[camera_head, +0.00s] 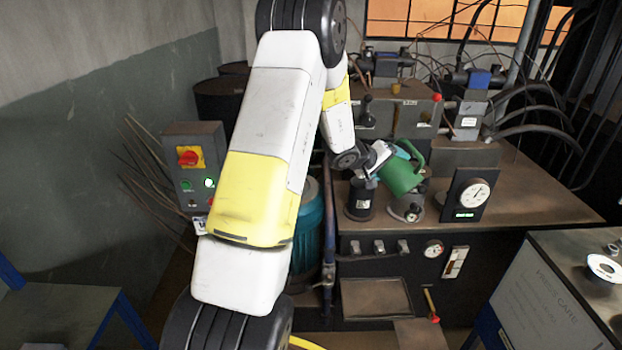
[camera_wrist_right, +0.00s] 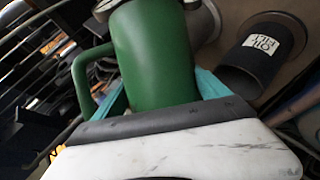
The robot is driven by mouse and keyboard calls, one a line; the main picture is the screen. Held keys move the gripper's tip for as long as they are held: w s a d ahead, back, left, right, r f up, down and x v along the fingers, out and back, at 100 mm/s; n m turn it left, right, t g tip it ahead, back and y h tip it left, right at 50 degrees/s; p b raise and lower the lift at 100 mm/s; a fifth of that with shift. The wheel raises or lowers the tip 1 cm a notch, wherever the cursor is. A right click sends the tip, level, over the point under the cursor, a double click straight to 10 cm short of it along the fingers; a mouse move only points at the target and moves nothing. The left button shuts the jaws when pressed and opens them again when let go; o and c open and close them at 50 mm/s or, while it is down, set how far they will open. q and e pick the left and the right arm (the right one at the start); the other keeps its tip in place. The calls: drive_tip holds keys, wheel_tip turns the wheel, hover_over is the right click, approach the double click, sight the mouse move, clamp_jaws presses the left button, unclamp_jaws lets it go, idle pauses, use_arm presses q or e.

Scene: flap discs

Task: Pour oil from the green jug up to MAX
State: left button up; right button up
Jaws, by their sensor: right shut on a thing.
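The green jug (camera_head: 402,174) is tilted above the machine's top, over a small metal filler-like fitting (camera_head: 405,212). My right gripper (camera_head: 383,158) is shut on the jug, with its teal fingers around the body. In the right wrist view the jug (camera_wrist_right: 152,55) fills the upper middle, its handle to the left, between the teal fingers (camera_wrist_right: 160,98). A round metal part shows behind the jug there. No oil stream is visible, and I cannot read a MAX mark. A small upright sight plate (camera_head: 454,262) is on the machine's front. My left gripper is out of view.
A black oil filter canister (camera_head: 360,198) stands left of the jug, labelled in the wrist view (camera_wrist_right: 262,55). A dial gauge (camera_head: 473,194) stands to the right. Valve blocks and hoses crowd the back. The tabletop (camera_head: 540,200) at right is clear.

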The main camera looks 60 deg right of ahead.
drive_tip(key=shift+s+r+m, duration=0.15)
drive_tip(key=shift+r+m, duration=0.15)
drive_tip(key=shift+r, duration=0.2)
drive_tip(key=shift+t, duration=0.5)
drive_tip(key=shift+m, duration=0.3)
